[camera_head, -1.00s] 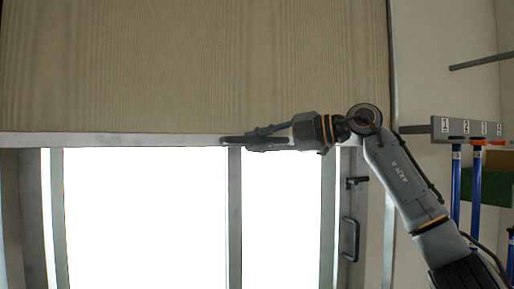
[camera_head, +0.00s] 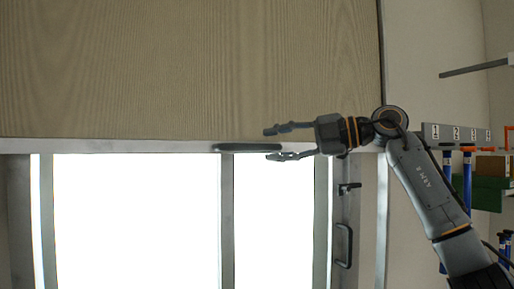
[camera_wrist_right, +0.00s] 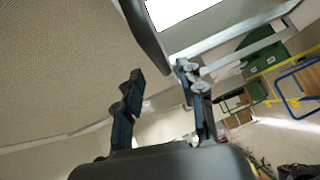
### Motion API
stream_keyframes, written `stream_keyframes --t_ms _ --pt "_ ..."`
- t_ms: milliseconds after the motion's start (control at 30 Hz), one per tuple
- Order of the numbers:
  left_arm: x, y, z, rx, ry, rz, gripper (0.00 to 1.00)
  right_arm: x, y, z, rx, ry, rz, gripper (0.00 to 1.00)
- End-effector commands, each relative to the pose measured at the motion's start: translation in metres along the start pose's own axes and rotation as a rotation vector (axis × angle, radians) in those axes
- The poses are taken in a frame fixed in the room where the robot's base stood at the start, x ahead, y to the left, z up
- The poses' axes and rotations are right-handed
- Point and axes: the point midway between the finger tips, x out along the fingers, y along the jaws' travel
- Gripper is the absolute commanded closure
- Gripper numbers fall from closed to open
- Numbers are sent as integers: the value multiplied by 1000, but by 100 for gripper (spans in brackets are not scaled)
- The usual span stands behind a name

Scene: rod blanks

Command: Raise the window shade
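The tan window shade (camera_head: 190,70) covers the upper part of the window in the head view. A grey bar (camera_head: 100,146) runs along its lower edge, with a dark handle (camera_head: 246,148) near the middle. Bright window panes (camera_head: 137,220) show below it. My right gripper (camera_head: 268,143) is open and empty, just right of the handle, its fingers apart. In the right wrist view the two fingers (camera_wrist_right: 158,72) are spread, and the dark handle (camera_wrist_right: 146,35) lies just beyond them, not between them. My left gripper is not in view.
A window latch (camera_head: 349,188) and a dark pull handle (camera_head: 345,245) are on the frame at right. A numbered rack (camera_head: 455,134) holds blue-handled tools at far right. A green box (camera_head: 489,190) stands behind it.

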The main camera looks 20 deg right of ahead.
Motion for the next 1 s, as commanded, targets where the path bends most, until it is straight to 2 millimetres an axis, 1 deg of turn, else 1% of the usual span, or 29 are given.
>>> stream_keyframes --t_ms 33,100,200,333,500,1000 --pt "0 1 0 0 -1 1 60 -13 1 1 0 -3 3 61" --pt "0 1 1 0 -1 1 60 -26 0 1 0 -3 2 61" --pt "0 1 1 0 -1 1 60 -42 1 0 0 -2 2 61" --pt "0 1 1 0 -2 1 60 -54 0 0 0 -1 1 61" --pt "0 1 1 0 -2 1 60 -59 0 0 0 0 0 61" --pt "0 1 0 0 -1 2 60 -58 0 0 0 0 1 61"
